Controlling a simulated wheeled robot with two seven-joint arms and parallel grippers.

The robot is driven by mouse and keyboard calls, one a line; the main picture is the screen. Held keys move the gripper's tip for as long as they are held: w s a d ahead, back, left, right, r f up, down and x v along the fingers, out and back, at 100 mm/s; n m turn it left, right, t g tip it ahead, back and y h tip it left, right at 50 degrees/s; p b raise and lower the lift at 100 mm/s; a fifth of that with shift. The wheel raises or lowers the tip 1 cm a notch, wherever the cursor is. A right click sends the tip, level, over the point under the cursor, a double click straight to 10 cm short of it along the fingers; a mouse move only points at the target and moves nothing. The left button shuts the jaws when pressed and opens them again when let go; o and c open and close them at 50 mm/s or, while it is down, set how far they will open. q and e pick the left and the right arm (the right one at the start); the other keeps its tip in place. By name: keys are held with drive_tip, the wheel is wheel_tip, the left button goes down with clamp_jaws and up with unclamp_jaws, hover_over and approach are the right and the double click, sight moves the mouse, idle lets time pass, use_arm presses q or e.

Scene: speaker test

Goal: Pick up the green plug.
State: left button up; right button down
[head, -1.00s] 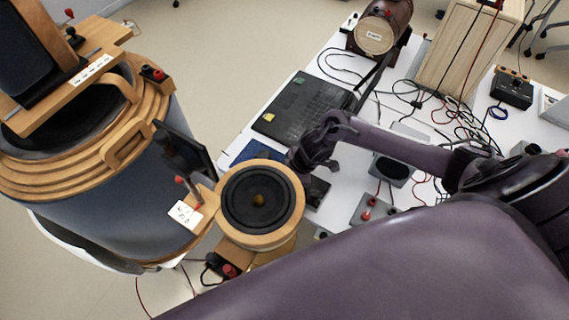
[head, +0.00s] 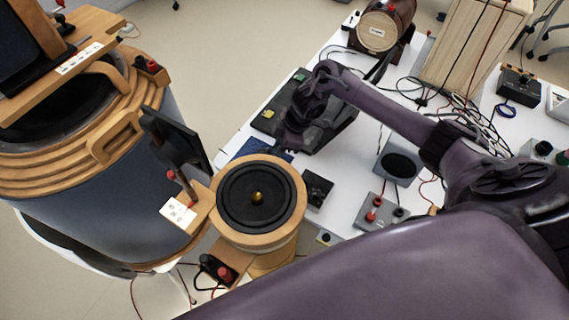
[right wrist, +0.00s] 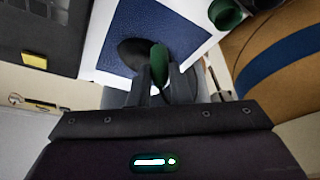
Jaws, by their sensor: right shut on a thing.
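My right gripper (right wrist: 160,88) is shut on a narrow green piece, which I take to be the green plug (right wrist: 158,58), standing up between the fingertips in the right wrist view. A dark round shape beside it lies over a dark blue sheet; I cannot tell whether it belongs to the plug. In the head view my right gripper (head: 287,143) is over the far side of the round speaker, close to the blue sheet (head: 250,148), and the plug is hidden there. My left gripper is not in view.
A round wooden speaker (head: 291,238) stands close to my right gripper. A black laptop (head: 345,115) lies partly under my arm. Another green cylinder (right wrist: 226,14) is at the top of the right wrist view. A grey box (head: 396,185) and loose cables (head: 470,125) crowd the white table.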

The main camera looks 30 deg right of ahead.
drive_tip(key=w+d+b, duration=0.2)
drive_tip(key=w+b, duration=0.2)
drive_tip(key=w, duration=0.5)
drive_tip(key=shift+d, duration=0.15)
drive_tip(key=shift+r, duration=0.1)
drive_tip(key=shift+s+r+p, duration=0.1)
drive_tip(key=shift+r+p, duration=0.3)
drive_tip(key=shift+p, duration=0.1)
drive_tip(key=shift+r, duration=0.1)
